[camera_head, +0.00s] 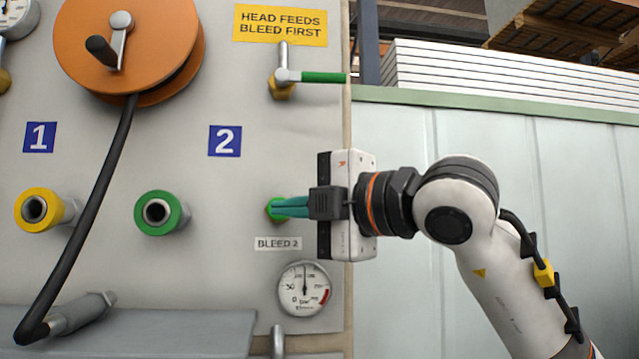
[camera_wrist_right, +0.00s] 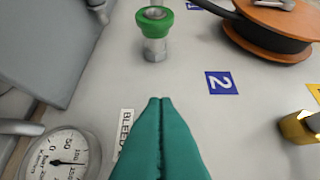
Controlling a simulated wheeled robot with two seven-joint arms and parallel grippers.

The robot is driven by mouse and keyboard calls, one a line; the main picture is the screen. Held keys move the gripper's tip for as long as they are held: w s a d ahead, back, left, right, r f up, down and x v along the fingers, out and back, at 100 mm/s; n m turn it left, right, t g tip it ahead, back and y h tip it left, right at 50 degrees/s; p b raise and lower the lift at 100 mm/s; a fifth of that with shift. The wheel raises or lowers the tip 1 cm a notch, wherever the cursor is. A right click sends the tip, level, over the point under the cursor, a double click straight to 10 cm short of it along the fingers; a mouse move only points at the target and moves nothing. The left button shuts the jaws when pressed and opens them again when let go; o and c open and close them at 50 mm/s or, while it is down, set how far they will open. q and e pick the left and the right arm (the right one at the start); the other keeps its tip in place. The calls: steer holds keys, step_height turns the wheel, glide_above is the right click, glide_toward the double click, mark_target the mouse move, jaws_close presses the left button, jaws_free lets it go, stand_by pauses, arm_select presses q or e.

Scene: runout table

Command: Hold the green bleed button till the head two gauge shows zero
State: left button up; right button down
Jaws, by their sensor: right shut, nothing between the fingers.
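The green bleed button (camera_head: 273,203) sits on the grey panel above the "BLEED 2" label (camera_head: 278,243). My right gripper (camera_head: 284,208) is shut and empty, its teal fingertips at the button's face. They look to be touching it, but how far the button is pressed I cannot tell. In the right wrist view the shut fingertips (camera_wrist_right: 161,102) hide the button. The head two gauge (camera_head: 304,289) is below the label; its needle points about straight up, well away from zero. The gauge also shows in the right wrist view (camera_wrist_right: 64,160). My left gripper is out of view.
A green-ringed coupling (camera_head: 162,213) and a yellow-ringed one (camera_head: 47,210) stick out to the left. An orange hose reel (camera_head: 128,45) with a black hose is at upper left. A green-handled valve (camera_head: 312,77) stands above my gripper. A shelf edge (camera_head: 150,335) juts out below.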

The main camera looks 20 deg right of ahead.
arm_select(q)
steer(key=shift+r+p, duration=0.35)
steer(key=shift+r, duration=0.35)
arm_select(e)
steer(key=shift+w+d, duration=0.25)
steer(key=shift+w, duration=0.3)
steer(key=shift+w+d, duration=0.25)
steer(key=shift+w, duration=0.3)
steer(key=shift+a, duration=0.1)
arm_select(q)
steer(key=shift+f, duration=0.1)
arm_select(e)
steer(key=shift+w, duration=0.1)
arm_select(q)
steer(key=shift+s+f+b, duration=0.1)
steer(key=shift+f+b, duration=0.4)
steer(key=shift+b, duration=0.1)
arm_select(e)
steer(key=shift+w+d+r, duration=0.15)
steer(key=shift+w+d, duration=0.25)
steer(key=shift+w, duration=0.2)
